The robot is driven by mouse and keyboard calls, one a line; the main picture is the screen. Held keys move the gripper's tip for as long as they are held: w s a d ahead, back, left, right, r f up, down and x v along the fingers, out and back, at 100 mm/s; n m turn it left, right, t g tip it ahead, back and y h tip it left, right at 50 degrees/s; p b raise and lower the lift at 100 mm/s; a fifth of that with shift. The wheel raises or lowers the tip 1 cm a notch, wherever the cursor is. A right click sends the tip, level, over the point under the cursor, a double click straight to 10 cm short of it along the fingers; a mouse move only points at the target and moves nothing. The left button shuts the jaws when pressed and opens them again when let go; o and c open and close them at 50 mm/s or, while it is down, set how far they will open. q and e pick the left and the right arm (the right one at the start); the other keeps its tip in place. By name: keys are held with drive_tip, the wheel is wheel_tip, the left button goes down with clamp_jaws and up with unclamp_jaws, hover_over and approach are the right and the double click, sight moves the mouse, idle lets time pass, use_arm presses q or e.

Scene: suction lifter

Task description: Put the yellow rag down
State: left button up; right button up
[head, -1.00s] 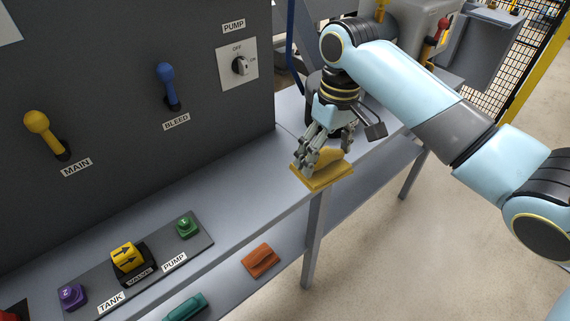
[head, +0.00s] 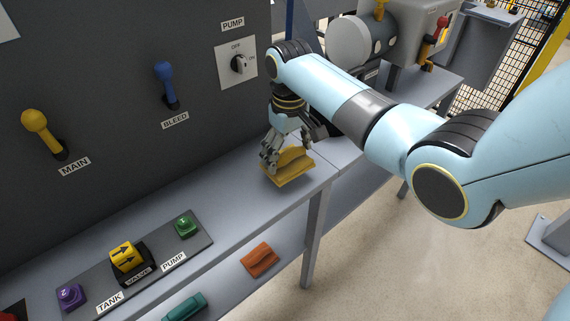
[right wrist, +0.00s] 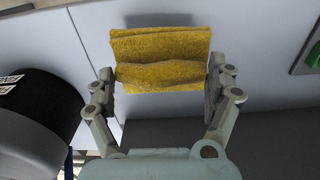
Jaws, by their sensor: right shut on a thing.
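The yellow rag (head: 290,167) is a folded cloth in my right gripper (head: 275,158), over the right end of the grey bench top (head: 235,188). In the right wrist view the rag (right wrist: 160,62) spans between the two fingers of the right gripper (right wrist: 163,82), which are shut on its raised fold. I cannot tell for sure whether its underside touches the bench. My left gripper is not in view.
A panel with a green button (head: 187,225), a yellow valve block (head: 126,257) and a purple button (head: 71,296) lies left on the bench. An orange cloth (head: 260,258) and a teal item (head: 184,306) lie on the lower shelf. Bare bench top separates rag and panel.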

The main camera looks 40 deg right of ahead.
sight(285, 164)
drive_tip(key=shift+w+a+f, duration=0.1)
drive_tip(key=shift+w+f, duration=0.15)
drive_tip(key=shift+w, duration=0.1)
drive_tip(key=shift+w+f, duration=0.1)
drive_tip(key=shift+f, duration=0.1)
wheel_tip(285, 164, down, 3)
drive_tip(key=shift+r, duration=0.1)
drive_tip(key=shift+a+f, duration=0.1)
drive_tip(key=shift+f, duration=0.15)
drive_tip(key=o, duration=1.3)
drive_tip(key=shift+o, duration=0.2)
drive_tip(key=shift+f, duration=0.25)
drive_tip(key=r, duration=1.1)
drive_tip(key=shift+s+d, duration=0.2)
